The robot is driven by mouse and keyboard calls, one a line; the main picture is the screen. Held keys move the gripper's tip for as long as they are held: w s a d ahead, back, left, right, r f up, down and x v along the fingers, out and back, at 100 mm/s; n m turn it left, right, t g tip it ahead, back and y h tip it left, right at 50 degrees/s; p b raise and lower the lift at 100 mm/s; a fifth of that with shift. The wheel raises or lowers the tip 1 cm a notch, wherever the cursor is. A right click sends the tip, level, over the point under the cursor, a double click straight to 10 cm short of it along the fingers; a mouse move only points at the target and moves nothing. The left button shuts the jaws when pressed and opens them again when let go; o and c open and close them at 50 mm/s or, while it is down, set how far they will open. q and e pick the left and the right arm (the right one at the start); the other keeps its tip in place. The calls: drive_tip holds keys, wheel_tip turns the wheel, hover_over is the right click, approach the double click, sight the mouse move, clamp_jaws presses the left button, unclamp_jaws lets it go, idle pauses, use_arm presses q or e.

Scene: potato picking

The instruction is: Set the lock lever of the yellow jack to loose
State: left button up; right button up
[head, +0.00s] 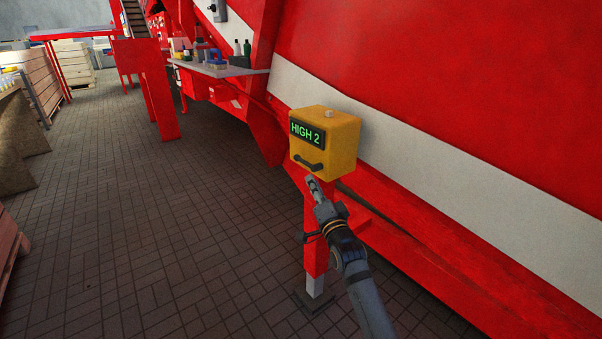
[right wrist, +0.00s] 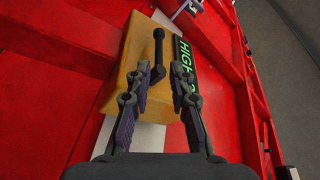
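The yellow jack (head: 341,144) is a box on a red post with a grey foot, beside the red machine. Its front has a green display (head: 307,133) reading HIGH 2 and a dark bent lever (head: 310,166) below it. In the right wrist view the same lever (right wrist: 158,50) stands out from the yellow box (right wrist: 122,65). My right gripper (head: 312,180) is just below the lever. Its fingers are apart in the right wrist view (right wrist: 158,72), with the lever's bent end appearing between them. I cannot tell whether they touch it. My left gripper is out of view.
A small dark handle (head: 311,237) sticks out from the red post (head: 316,257), close to my right arm. The red machine wall fills the right side. A grey shelf (head: 222,69) with bottles stands behind. The brick floor (head: 150,230) to the left is clear.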

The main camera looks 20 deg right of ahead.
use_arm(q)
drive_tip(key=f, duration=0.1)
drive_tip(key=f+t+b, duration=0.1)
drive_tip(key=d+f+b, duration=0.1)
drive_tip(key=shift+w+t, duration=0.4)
use_arm(e)
drive_tip(key=x, duration=0.9)
drive_tip(key=shift+w, duration=0.15)
drive_tip(key=shift+c, duration=0.2)
clamp_jaws()
